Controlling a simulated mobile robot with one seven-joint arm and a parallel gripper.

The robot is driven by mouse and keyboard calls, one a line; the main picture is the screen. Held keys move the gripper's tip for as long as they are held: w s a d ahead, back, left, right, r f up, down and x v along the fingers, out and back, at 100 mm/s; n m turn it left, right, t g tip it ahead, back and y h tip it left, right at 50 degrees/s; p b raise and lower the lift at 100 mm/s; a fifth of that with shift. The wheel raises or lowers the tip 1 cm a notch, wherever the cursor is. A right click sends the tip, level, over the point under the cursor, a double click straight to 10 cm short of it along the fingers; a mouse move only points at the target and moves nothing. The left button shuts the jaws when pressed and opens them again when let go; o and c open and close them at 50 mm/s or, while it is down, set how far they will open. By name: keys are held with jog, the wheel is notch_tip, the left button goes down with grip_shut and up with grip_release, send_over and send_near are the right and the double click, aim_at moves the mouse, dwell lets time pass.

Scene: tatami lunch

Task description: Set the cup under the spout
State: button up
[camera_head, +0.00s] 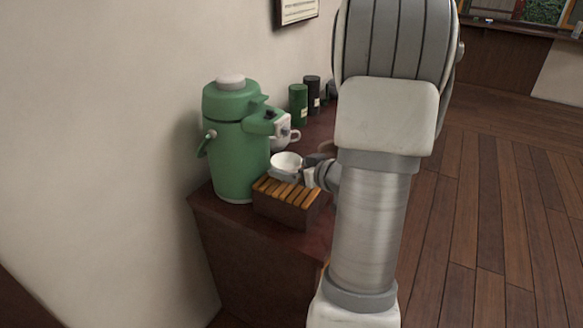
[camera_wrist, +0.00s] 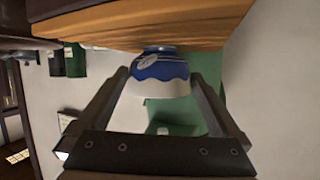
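The cup (camera_head: 287,163) is small, round and white inside in the head view. The wrist view shows its outside (camera_wrist: 160,72), blue above and white at the rim, with the picture upside down. It appears upright on the slatted wooden stand (camera_head: 282,205), just below the spout head (camera_head: 264,122) of the green air pot (camera_head: 238,150); exact alignment is hard to judge. My gripper (camera_head: 309,166) is at the cup's right. In the wrist view its two fingers (camera_wrist: 160,74) are apart on either side of the cup, with slim gaps showing.
The counter (camera_head: 240,224) stands against a pale wall. A white mug (camera_head: 281,130) is behind the air pot's spout. A green canister (camera_head: 298,104) and a dark canister (camera_head: 312,95) stand farther back. Open wooden floor (camera_head: 490,220) lies to the right.

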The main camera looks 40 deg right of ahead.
jog(key=shift+s+r, duration=0.25)
jog(key=shift+r, duration=0.1)
jog(key=p+v, duration=0.4)
jog(key=v, duration=0.7)
jog(key=shift+s, duration=0.2)
jog(key=shift+r, duration=0.15)
